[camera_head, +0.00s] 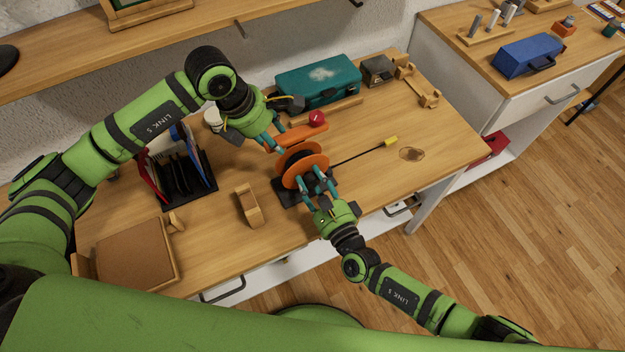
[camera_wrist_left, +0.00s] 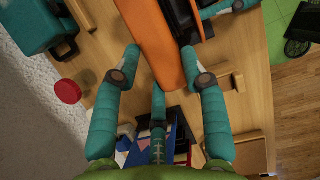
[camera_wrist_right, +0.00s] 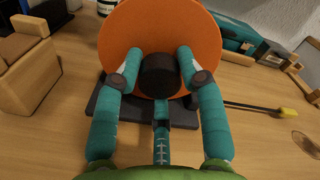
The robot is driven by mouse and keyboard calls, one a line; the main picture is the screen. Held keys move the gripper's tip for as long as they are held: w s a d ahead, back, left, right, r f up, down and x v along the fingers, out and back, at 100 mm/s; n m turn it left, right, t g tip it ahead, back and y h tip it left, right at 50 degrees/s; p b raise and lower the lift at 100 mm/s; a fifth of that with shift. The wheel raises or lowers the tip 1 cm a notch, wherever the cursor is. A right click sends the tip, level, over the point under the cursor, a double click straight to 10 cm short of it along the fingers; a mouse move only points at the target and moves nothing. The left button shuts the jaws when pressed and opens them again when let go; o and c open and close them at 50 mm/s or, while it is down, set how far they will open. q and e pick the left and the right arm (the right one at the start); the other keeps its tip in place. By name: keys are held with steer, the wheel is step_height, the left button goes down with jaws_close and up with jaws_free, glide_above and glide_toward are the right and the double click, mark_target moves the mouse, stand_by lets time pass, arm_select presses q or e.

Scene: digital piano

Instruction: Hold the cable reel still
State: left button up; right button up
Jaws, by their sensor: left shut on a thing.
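The cable reel (camera_head: 305,172) has orange flanges and a dark middle and stands on a dark base (camera_head: 288,194). A black cable runs from it to a yellow plug (camera_head: 391,141). My right gripper (camera_head: 318,183) is at the near flange. In the right wrist view its fingers stand apart on either side of the black hub (camera_wrist_right: 158,76), with the orange flange (camera_wrist_right: 120,35) behind. Finger contact with the hub is unclear.
A teal case (camera_head: 318,82) and a red knob (camera_head: 317,118) lie behind the reel. A wooden block (camera_head: 248,204) stands to its left, and a dark rack (camera_head: 186,180) farther left. The tabletop right of the reel is mostly clear around the cable.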

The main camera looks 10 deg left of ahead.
steer(key=shift+c, duration=1.3)
steer(key=shift+m, duration=0.3)
